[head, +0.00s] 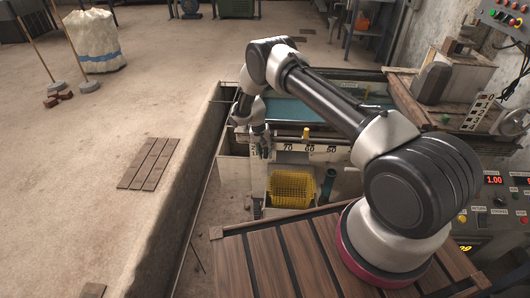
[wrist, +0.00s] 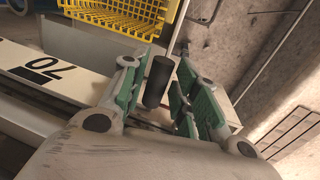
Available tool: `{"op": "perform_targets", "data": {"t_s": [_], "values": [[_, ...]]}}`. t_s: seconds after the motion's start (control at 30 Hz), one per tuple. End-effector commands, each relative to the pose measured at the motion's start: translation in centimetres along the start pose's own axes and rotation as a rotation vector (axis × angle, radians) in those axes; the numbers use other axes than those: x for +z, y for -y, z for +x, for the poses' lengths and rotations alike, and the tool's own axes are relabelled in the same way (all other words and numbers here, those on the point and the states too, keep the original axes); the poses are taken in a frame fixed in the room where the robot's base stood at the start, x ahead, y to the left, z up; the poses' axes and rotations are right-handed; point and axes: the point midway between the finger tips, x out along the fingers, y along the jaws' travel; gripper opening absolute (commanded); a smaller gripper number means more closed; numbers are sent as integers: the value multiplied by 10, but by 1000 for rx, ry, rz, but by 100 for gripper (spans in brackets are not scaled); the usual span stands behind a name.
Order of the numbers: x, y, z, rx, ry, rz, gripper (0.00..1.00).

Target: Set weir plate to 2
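My gripper (head: 262,150) is at the left end of the trough's front rail, pointing down. In the wrist view its two green-padded fingers (wrist: 160,85) stand on either side of a black cylindrical handle (wrist: 158,80). The gap between the fingertips is close to the handle's width, and I cannot tell whether the pads touch it. Small scale digits (head: 253,151) show beside the gripper in the head view, partly covered. The weir plate itself cannot be made out clearly; my gripper and arm hide much of this corner.
The white rail (head: 318,149) carries marks 70, 60 and 50, with a yellow knob (head: 306,133) above it. A yellow basket (head: 291,189) stands below. A control panel (head: 496,205) is at right. A low wall edge (head: 190,190) runs at left, with open floor beyond.

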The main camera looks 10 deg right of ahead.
Motion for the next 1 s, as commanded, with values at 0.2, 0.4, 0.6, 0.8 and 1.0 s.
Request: {"op": "perform_targets", "data": {"t_s": [0.2, 0.4, 0.6, 0.8, 1.0], "values": [[-1, 0, -11, -1, -1, 0, 30], [-1, 1, -52, -2, -3, -1, 30], [0, 0, -94, -1, -1, 0, 30], [0, 0, -116, 0, 0, 0, 30], [0, 0, -120, 0, 1, 0, 30]]}}
